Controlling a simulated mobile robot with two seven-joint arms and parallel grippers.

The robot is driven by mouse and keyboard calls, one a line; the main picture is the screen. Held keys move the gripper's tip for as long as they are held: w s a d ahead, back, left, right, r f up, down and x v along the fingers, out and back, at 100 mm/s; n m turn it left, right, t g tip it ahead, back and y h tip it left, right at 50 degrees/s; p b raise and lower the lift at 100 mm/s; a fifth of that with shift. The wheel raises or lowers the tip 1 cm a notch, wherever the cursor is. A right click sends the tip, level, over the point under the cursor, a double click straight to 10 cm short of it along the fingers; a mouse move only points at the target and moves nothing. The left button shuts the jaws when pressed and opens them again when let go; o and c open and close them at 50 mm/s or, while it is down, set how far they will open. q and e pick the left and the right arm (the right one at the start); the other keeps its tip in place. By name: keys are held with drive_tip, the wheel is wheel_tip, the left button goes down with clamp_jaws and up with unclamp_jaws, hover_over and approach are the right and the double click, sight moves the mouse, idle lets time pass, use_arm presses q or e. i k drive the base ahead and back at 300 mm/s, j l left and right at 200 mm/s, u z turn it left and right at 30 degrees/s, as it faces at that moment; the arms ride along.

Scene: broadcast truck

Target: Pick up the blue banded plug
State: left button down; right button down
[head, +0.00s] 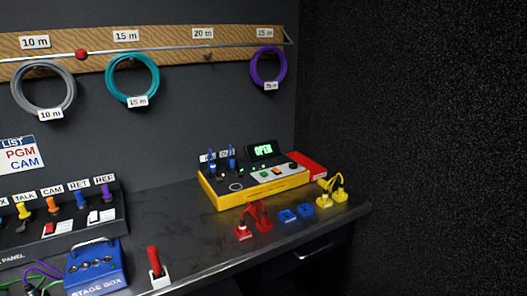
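Two upright blue plugs stand at the left rear of the yellow tester box, a left one (211,168) and a right one (232,161). Their bands are too small to make out. Another blue plug (80,199) stands in the panel at the left, under the RET label. Two low blue blocks (288,215) (306,209) sit on the desk in front of the tester, with no cable visible on them. Neither of my grippers is in view.
The yellow tester (250,197) shows a green OPEN display. Red plugs (264,218) and yellow plugs (339,190) stand on the desk near it. A blue stage box (96,270) and a red upright handle (154,262) are at front left. Desk (170,215) left of the tester is clear.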

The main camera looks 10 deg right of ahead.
sight(212, 166)
drive_tip(key=i+l+z, duration=0.25)
drive_tip(key=i+l, duration=0.5)
drive_tip(key=l, duration=0.1)
